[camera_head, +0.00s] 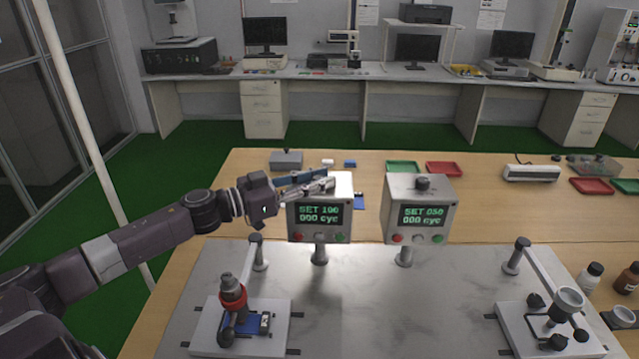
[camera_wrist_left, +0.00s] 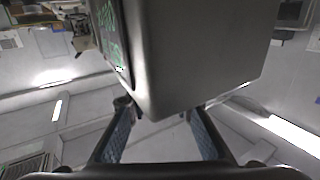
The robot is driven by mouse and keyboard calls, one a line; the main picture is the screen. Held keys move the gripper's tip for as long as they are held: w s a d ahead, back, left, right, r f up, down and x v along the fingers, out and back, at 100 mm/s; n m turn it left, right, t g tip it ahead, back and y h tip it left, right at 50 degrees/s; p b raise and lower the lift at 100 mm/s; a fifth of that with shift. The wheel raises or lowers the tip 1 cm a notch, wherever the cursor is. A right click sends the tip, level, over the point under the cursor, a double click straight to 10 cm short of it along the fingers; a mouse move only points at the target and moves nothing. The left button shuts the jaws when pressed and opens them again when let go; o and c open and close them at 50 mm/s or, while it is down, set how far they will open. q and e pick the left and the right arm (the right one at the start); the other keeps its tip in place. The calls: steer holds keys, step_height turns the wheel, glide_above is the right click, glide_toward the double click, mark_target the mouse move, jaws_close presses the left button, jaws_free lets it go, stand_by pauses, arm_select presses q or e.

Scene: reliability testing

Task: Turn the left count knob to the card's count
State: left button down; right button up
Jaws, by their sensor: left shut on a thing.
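The left counter box (camera_head: 320,233) stands on a short post on the grey plate. Its green display (camera_head: 318,215) reads "SET 100" and "000 cyc". My left gripper (camera_head: 326,184) reaches in from the left at the box's top, shut on the left count knob, which its fingers hide. In the left wrist view, its fingers (camera_wrist_left: 158,112) lie either side of the box's grey body (camera_wrist_left: 195,60). The right counter box (camera_head: 421,229) shows "SET 050" and "000 cyc", with a dark knob (camera_head: 423,183) on top. No card's count is legible. My right gripper is out of view.
A test fixture with a red collar (camera_head: 232,292) stands at the front left of the plate (camera_head: 345,300), another fixture (camera_head: 552,325) at the right. Green (camera_head: 404,166) and red (camera_head: 444,169) trays lie behind the boxes. The plate's middle is clear.

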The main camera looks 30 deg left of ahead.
arm_select(q)
steer(key=m+g+h, duration=0.1)
steer(key=m+g+h+b, duration=0.1)
steer(key=h, duration=0.1)
steer(key=shift+w+a+r+m, duration=0.1)
steer(key=shift+a+r+m, duration=0.05)
steer(key=shift+m, duration=0.15)
steer(key=shift+m+g+h, duration=0.7)
steer(key=shift+g+h, duration=0.2)
steer(key=shift+g, duration=0.1)
steer(key=shift+m+g+h+b, duration=0.3)
steer(key=shift+g, duration=0.1)
steer(key=c, duration=1.7)
jaws_free()
steer(key=shift+o, duration=0.2)
steer(key=v, duration=1.2)
